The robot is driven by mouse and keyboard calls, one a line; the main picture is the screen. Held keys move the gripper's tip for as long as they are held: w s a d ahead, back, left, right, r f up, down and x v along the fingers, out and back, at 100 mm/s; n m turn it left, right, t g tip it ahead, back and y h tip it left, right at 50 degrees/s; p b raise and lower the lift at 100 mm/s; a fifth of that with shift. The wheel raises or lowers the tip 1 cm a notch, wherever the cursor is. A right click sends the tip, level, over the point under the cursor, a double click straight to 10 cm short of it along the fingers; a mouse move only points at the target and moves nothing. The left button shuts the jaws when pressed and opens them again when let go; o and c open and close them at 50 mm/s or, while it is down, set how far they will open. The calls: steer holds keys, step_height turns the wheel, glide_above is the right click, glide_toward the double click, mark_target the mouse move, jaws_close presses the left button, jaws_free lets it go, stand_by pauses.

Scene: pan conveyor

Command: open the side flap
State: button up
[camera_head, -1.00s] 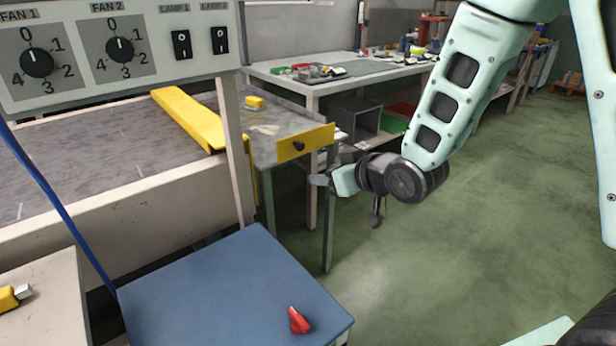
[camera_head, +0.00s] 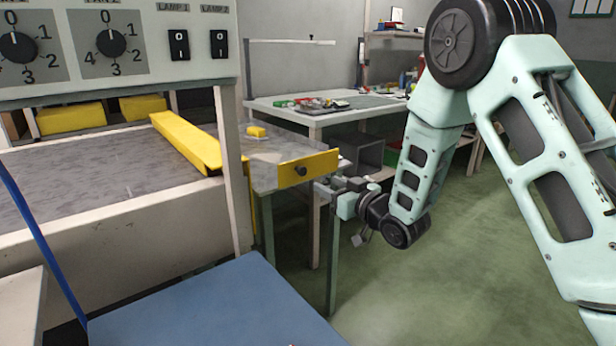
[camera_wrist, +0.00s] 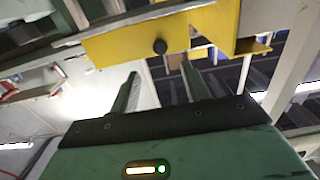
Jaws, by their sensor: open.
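The side flap looks to be the yellow panel (camera_head: 308,169) at the right end of the conveyor, with a dark round knob (camera_head: 301,170). It stands upright along the table edge. In the wrist view the yellow panel (camera_wrist: 135,42) and its knob (camera_wrist: 160,46) lie ahead of the fingers. My gripper (camera_wrist: 158,80) is open and empty, its two fingers apart below the knob in that view. In the head view my gripper (camera_head: 328,188) is just right of and below the panel. I cannot tell whether a finger touches it.
A long yellow bar (camera_head: 187,141) lies across the conveyor belt (camera_head: 100,185). A small yellow block (camera_head: 257,131) sits behind the flap. A blue-topped surface (camera_head: 215,305) is in front. A workbench (camera_head: 345,112) with clutter stands behind. The green floor (camera_head: 470,270) at right is clear.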

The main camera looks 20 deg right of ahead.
mark_target(304, 173)
steer(key=x, duration=0.9)
steer(key=shift+w+a+b, duration=0.1)
steer(key=shift+w+b, duration=0.05)
steer(key=shift+b, duration=0.2)
steer(key=shift+c, duration=0.4)
jaws_close()
